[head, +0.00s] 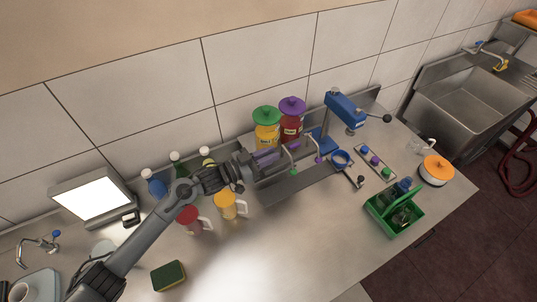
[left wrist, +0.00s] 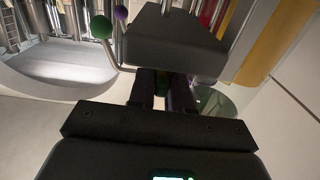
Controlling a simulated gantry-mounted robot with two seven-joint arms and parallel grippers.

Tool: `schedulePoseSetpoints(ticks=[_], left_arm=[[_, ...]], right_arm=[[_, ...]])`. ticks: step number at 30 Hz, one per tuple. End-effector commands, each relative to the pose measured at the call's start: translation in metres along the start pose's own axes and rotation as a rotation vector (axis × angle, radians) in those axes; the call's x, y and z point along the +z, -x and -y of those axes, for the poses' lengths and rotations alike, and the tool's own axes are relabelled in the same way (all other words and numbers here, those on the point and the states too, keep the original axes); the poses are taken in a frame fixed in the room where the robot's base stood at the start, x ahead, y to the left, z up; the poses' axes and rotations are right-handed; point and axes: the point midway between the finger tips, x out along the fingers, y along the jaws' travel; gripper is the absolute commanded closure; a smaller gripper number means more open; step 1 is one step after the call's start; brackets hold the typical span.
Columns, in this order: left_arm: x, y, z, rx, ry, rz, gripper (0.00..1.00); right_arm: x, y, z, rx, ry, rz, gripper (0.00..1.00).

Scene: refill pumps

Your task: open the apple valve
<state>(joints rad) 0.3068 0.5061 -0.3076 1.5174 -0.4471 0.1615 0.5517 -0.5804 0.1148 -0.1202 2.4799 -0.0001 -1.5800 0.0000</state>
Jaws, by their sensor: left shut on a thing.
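A yellow canister with a green lid (head: 266,125) and a red canister with a purple lid (head: 292,118) stand at the back wall; I cannot read their labels. Two thin bent metal pieces in front of them end in a green knob (head: 293,171) and a purple knob (head: 319,160). The green knob (left wrist: 101,27) and purple knob (left wrist: 121,13) also show in the left wrist view, outside my fingers. My left gripper (head: 256,165) is in front of the yellow canister. Its fingers (left wrist: 165,90) are shut on a small dark green piece, mostly hidden between them; I cannot tell which valve it belongs to.
A blue press (head: 345,108) stands right of the canisters. A red-lidded jug (head: 187,215) and a yellow jug (head: 227,205) stand near my left arm. The front middle is clear.

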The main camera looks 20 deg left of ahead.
Motion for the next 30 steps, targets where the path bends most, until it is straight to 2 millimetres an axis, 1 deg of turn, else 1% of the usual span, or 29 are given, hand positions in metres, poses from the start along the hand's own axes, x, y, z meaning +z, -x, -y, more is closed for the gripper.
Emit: schedulePoseSetpoints(ticks=[8,16,22,30], left_arm=[[-0.003,0.0,-0.002,-0.12,0.006,0.001,1.0],[-0.003,0.0,-0.003,-0.352,0.01,0.001,1.0],[-0.001,-0.001,-0.002,-0.543,0.01,0.001,1.0],[0.0,-0.002,-0.002,-0.779,0.008,0.0,1.0]], right_arm=[[-0.006,0.018,-0.001,0.001,0.002,0.001,0.57],[-0.011,0.038,-0.003,0.006,0.007,0.002,0.57],[-0.013,0.044,-0.004,0.007,0.009,0.002,0.57],[-0.014,0.045,-0.003,0.005,0.006,0.001,0.57]])
